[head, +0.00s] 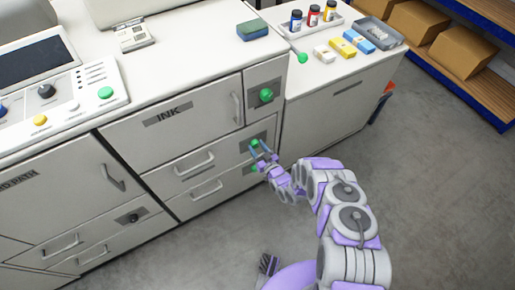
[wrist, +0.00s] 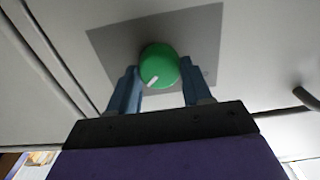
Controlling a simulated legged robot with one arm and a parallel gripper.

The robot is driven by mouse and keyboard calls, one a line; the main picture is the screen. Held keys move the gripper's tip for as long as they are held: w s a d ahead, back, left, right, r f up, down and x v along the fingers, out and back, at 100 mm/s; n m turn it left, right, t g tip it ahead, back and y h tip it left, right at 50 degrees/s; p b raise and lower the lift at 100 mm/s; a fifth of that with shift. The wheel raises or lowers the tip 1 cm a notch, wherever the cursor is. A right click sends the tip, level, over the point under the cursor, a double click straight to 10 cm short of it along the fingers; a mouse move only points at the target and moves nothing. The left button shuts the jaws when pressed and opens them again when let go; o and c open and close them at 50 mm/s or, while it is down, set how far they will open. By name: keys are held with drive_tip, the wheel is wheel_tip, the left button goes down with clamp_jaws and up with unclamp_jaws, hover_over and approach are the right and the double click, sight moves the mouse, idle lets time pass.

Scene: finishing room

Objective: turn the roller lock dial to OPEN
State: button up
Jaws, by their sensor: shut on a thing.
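A round green dial (wrist: 160,64) with a short white pointer mark sits on a grey plate (wrist: 205,28) on the machine front. My gripper (wrist: 160,85) has its two blue fingers on either side of the dial and is shut on it. The pointer mark faces the lower left in the wrist view. In the head view my gripper (head: 262,152) is at the green dial (head: 254,143) on the cabinet's right side. The fingers partly cover it there. No lettering on the plate can be read.
Another green dial (head: 266,95) sits above on the cabinet, and part of a green knob (head: 254,168) shows just below my gripper. Drawer handles (head: 195,165) stick out to the left. Grey floor (head: 420,160) is clear to the right.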

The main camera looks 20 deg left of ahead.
drive_tip(key=n, duration=0.4)
drive_tip(key=shift+s+n, duration=0.1)
drive_tip(key=shift+n, duration=0.3)
drive_tip(key=n, duration=0.5)
drive_tip(key=shift+s+a+f, duration=0.1)
drive_tip(key=shift+a+f, duration=0.05)
drive_tip(key=n, duration=0.5)
drive_tip(key=shift+s+a+f+n, duration=0.1)
drive_tip(key=shift+n, duration=0.3)
drive_tip(key=shift+f+n, duration=0.15)
drive_tip(key=shift+n, duration=1.95)
drive_tip(key=o, duration=0.8)
drive_tip(key=shift+f, duration=0.1)
drive_tip(key=shift+o, duration=1.1)
